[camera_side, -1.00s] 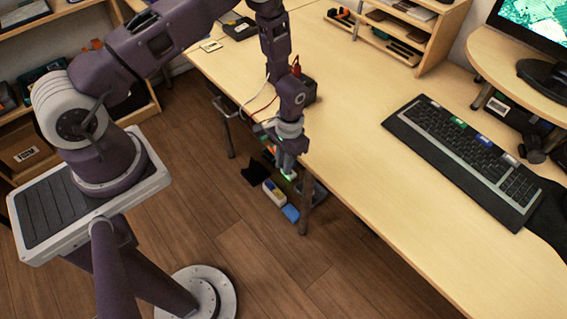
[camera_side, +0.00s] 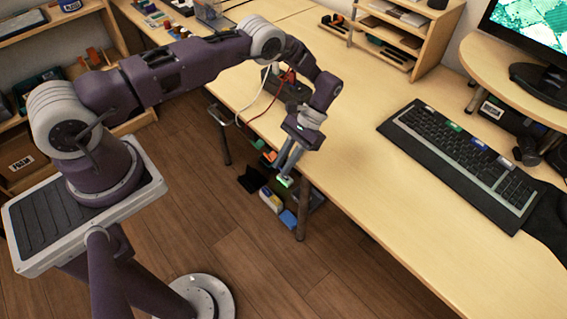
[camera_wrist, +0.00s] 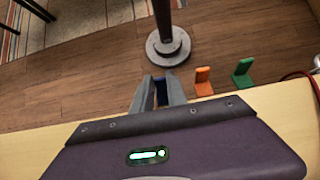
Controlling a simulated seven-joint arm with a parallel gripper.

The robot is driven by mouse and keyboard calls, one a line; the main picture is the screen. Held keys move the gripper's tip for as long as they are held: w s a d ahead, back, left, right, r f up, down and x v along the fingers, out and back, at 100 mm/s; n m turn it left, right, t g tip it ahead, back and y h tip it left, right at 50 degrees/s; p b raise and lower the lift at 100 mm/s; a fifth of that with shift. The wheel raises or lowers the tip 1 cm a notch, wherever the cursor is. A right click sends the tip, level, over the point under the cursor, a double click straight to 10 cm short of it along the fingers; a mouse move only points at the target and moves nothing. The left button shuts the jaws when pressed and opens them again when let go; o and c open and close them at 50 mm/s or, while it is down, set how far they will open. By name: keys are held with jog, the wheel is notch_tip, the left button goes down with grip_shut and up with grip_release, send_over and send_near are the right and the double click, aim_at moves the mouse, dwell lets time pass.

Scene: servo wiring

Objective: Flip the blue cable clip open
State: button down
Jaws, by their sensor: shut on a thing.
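My gripper (camera_wrist: 159,98) reaches over the desk's front edge in the wrist view. Its two grey fingers are shut on the blue cable clip (camera_wrist: 161,90), which shows as a dark blue strip between them. Most of the clip is hidden by the fingers, so I cannot tell how far its flap is turned. In the side view my gripper (camera_side: 285,176) slants down and left past the desk edge. The blue clip cannot be made out there.
An orange clip (camera_wrist: 203,82) and a green clip (camera_wrist: 243,73) stand along the same desk edge, to the right in the wrist view. Red and white cables (camera_side: 268,95) lie near the edge. A keyboard (camera_side: 460,150) is on the desk. The desk middle is clear.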

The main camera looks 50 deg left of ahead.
dwell(0.4)
jog(key=c, duration=1.3)
grip_release()
jog(key=v, duration=0.6)
jog(key=shift+w+r, duration=0.15)
jog(key=shift+w, duration=0.05)
jog(key=shift+w+r, duration=0.15)
jog(key=shift+r, duration=0.1)
